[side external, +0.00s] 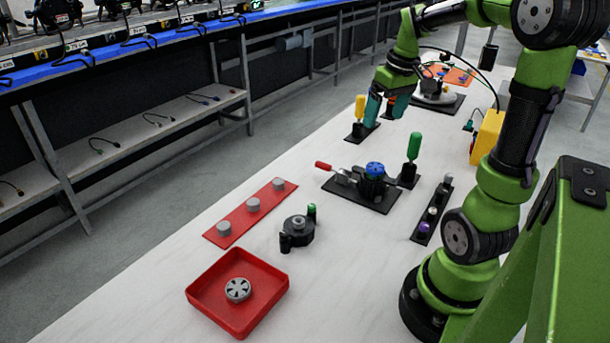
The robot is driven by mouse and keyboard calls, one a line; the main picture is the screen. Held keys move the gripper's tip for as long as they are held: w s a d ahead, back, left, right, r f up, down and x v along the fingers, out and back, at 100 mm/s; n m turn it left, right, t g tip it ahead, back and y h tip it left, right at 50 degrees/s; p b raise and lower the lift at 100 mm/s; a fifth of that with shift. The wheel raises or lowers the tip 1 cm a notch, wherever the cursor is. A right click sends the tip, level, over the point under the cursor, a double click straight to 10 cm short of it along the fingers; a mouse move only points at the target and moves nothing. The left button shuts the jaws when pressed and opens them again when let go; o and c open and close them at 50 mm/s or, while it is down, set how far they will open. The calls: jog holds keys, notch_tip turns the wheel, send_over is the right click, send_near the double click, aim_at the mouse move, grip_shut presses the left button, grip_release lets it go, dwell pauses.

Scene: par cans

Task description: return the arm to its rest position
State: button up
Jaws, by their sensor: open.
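My green arm reaches over the far part of the white table. My gripper (386,112), with teal fingers, points down there, open, with nothing visible between its fingers. It is just right of a yellow-handled tool (360,108) that stands upright on a small black base. Whether the gripper touches anything there I cannot tell. An orange item shows partly hidden behind the fingers.
A black plate (349,194) carries a red-handled clamp and blue-topped part (375,169). A green-handled tool (414,146) stands beside it. A red strip (235,224), black fixture (298,230) and red tray (205,299) are nearer. A yellow box (487,137) is right.

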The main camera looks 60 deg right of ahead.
jog(key=s+a+r+t+y, duration=0.1)
jog(key=a+t, duration=0.4)
jog(key=a, duration=2.1)
jog(key=shift+s+r+y, duration=0.15)
jog(key=shift+s+y, duration=0.35)
jog(key=shift+y, duration=0.2)
